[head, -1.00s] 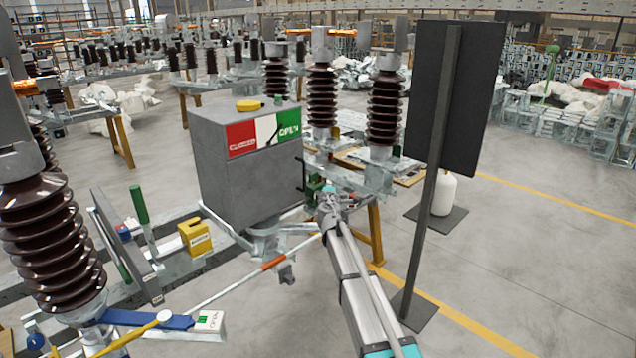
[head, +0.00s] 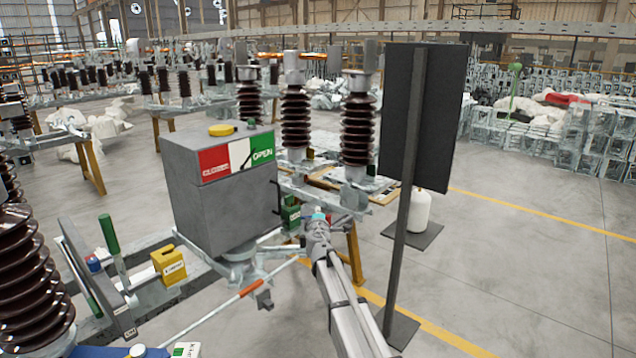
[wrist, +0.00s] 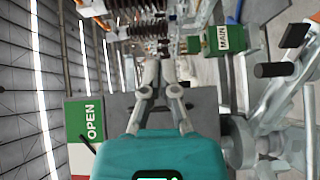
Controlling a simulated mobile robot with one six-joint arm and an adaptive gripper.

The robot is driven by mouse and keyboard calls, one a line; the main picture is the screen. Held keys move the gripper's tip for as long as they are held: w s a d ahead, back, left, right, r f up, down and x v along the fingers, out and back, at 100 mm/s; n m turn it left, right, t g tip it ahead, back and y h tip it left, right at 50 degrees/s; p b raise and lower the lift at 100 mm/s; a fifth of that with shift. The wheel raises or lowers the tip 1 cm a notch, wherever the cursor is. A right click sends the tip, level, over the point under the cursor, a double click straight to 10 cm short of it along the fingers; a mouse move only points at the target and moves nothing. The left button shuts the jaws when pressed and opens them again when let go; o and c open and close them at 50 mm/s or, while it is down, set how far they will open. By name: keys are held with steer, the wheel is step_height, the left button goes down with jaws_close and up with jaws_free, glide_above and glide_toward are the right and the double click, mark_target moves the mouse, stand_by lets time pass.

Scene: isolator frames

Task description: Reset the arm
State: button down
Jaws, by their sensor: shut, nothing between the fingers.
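My arm reaches forward from the bottom of the head view. My gripper (head: 318,217) is at its far end, just right of the grey box (head: 222,195) with the red, white and green OPEN panel. In the wrist view my gripper (wrist: 161,68) has its two fingers close together, with nothing held. The OPEN panel (wrist: 85,128) shows turned sideways at the left there. A green block marked MAIN (wrist: 220,39) is beyond the fingers to the right. In the head view a small green block (head: 291,213) is just left of the gripper.
A dark panel on a post (head: 418,120) stands close right of the arm. Brown ribbed insulators (head: 358,130) rise behind the gripper. A yellow block (head: 169,265) and a red-and-white rod (head: 250,288) are at the lower left. Open floor (head: 530,280) lies to the right.

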steer(key=s+d+f+m+g+h+p, duration=0.1)
steer(key=s+d+f+m+g+h, duration=0.25)
steer(key=s+d+m, duration=0.5)
steer(key=s+d+f+m+g+h+p, duration=0.25)
steer(key=s+d+f+m+g, duration=0.2)
steer(key=s+d, duration=0.55)
steer(key=s+f+m+g+y, duration=0.1)
steer(key=s+g+y, duration=0.1)
steer(key=s, duration=0.6)
steer(key=s+f+m+g+y+p, duration=0.1)
steer(key=s+g, duration=0.3)
steer(key=s, duration=0.4)
steer(key=s+f+m+g+y, duration=0.2)
steer(key=s+f+g, duration=0.1)
steer(key=s, duration=0.5)
steer(key=shift+a+m+g+y+p, duration=0.15)
steer(key=shift+m+g+y+p, duration=0.15)
steer(key=shift+g, duration=0.2)
steer(key=shift+f, duration=0.15)
